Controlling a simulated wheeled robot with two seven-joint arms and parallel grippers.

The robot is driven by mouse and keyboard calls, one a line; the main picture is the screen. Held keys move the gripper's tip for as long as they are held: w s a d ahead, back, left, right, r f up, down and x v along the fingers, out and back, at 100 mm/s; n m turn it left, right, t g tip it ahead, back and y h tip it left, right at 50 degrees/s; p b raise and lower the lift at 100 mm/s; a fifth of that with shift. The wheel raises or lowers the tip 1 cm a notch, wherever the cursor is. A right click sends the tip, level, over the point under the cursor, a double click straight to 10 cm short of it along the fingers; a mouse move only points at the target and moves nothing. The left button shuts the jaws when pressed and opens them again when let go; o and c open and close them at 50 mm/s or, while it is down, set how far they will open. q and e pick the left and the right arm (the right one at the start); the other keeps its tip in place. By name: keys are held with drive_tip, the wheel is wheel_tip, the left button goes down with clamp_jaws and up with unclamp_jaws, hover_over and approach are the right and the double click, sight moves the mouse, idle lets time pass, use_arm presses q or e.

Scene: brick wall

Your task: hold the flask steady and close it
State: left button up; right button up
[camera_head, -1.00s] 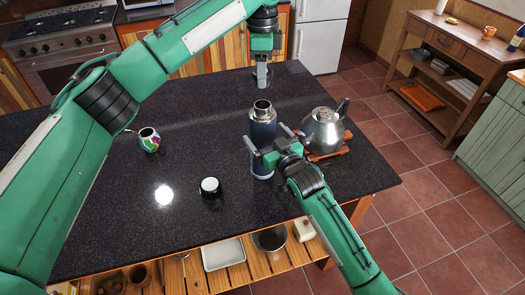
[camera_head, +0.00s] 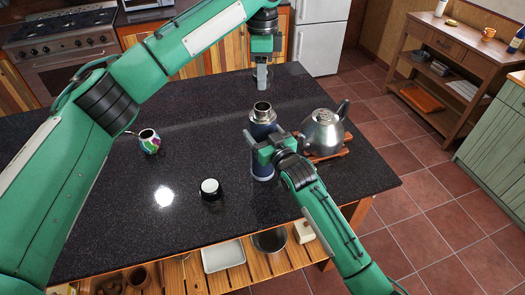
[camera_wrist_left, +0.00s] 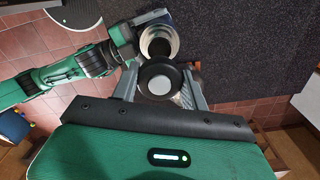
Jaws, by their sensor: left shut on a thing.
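The flask (camera_head: 262,172) is dark blue with a bare steel neck and stands upright on the dark counter, its mouth open. My left gripper (camera_head: 261,80) is above and behind it in the head view, shut on a small black stopper. In the left wrist view the stopper (camera_wrist_left: 160,78), with a pale centre, sits between the fingers, in front of the flask's steel mouth (camera_wrist_left: 158,44). My right gripper (camera_head: 264,138) is at the flask's upper body, its fingers around it. Whether they press on it is not clear.
A black cap with a white top (camera_head: 210,188) stands on the counter (camera_head: 110,215) left of the flask. A steel teapot (camera_head: 323,132) sits on a wooden trivet close to the right. A painted gourd cup (camera_head: 149,141) stands at the left.

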use_arm(q)
drive_tip(key=shift+f, duration=2.45)
drive_tip(key=shift+f, duration=0.15)
drive_tip(key=shift+f, duration=0.75)
drive_tip(key=shift+f, duration=0.6)
